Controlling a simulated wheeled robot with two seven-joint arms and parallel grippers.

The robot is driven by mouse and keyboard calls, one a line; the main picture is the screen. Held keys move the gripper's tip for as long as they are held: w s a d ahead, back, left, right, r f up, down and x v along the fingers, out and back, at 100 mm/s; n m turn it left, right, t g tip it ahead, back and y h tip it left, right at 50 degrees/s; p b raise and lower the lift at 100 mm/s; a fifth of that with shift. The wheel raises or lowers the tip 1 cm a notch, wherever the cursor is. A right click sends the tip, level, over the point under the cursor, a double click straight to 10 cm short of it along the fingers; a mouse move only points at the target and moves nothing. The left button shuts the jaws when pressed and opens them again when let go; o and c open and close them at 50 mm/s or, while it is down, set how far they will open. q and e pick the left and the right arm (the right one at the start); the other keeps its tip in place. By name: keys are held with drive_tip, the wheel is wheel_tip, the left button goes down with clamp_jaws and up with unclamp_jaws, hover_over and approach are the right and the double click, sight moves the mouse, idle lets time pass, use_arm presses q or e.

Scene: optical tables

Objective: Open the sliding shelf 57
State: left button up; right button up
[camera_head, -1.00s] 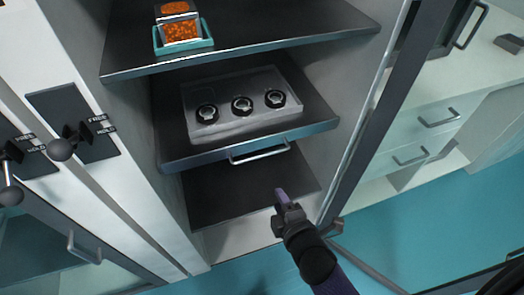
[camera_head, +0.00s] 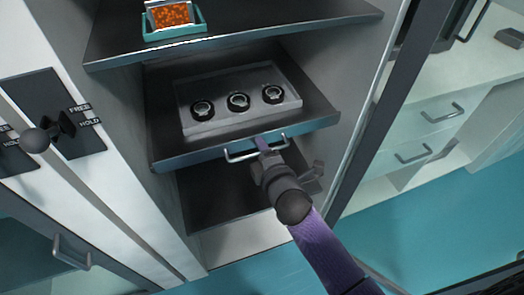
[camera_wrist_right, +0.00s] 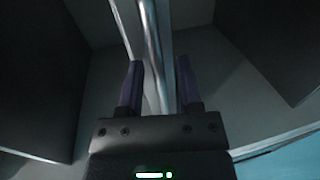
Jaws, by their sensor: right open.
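The sliding shelf (camera_head: 200,152) is the middle dark shelf in the cabinet, with a bar handle (camera_head: 238,157) on its front edge. A grey box with three round black-rimmed fittings (camera_head: 238,102) sits on it. My right gripper (camera_head: 262,146) is at the middle of the handle, hiding part of it. In the right wrist view its two purple fingers (camera_wrist_right: 159,85) are apart, with a pale bar, apparently the handle (camera_wrist_right: 152,60), running between them. Whether a finger touches the bar cannot be told. My left gripper is not in view.
An upper shelf (camera_head: 290,22) holds a teal tray (camera_head: 203,25) with orange contents. A lower dark shelf (camera_head: 215,205) lies below. An open door frame (camera_head: 385,110) stands to the right. A panel with a FREE/HOLD lever (camera_head: 60,125) is on the left.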

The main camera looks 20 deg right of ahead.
clamp_jaws()
idle(1.0)
idle(0.4)
